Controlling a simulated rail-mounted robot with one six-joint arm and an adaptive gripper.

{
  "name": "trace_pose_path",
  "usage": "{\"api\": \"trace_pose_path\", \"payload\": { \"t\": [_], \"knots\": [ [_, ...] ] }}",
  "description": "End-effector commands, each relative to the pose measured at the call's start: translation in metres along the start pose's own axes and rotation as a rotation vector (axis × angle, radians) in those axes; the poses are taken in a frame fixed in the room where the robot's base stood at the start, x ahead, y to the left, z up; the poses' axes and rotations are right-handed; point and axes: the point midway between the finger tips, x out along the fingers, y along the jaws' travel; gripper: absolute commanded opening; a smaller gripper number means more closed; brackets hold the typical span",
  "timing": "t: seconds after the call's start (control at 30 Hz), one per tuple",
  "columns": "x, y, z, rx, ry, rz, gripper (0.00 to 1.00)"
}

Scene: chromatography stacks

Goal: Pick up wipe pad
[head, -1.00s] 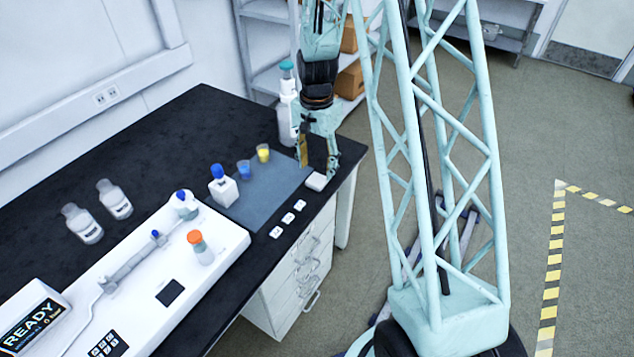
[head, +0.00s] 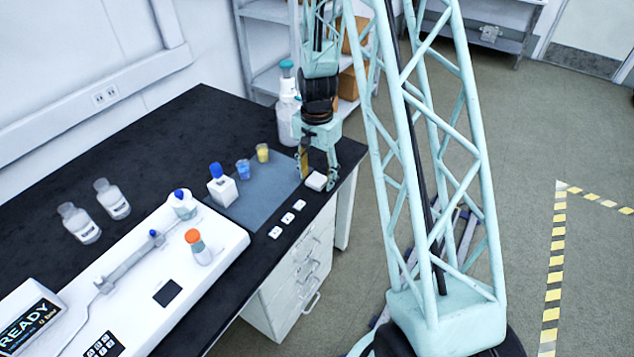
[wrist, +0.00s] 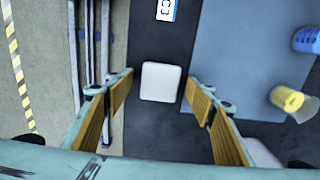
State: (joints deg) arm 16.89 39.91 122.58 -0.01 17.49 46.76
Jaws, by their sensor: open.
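The wipe pad (head: 316,181) is a small white rounded square lying flat on the black bench top near its right edge. It also shows in the wrist view (wrist: 161,82), between and a little beyond the fingertips. My gripper (head: 318,180) is above the bench, pointing down, with its fingers apart on either side of the pad. I cannot tell the exact height of the fingertips above the bench.
A blue-grey mat (head: 262,190) lies beside the pad, with a blue cup (head: 243,169) and a yellow cup (head: 263,153). A large bottle (head: 287,115) stands behind my gripper. Small white labelled tiles (head: 287,218) line the front edge. The bench edge is close to the pad.

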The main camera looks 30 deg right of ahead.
Motion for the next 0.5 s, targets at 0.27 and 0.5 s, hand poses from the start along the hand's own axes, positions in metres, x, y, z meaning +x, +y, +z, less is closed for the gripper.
{"api": "trace_pose_path", "payload": {
  "t": [0.27,0.5],
  "knots": [
    [-0.0002,0.0001,0.0001,0.000,0.000,0.000,0.50],
    [-0.0002,0.0001,0.0001,0.000,0.000,0.000,0.39]
  ]
}}
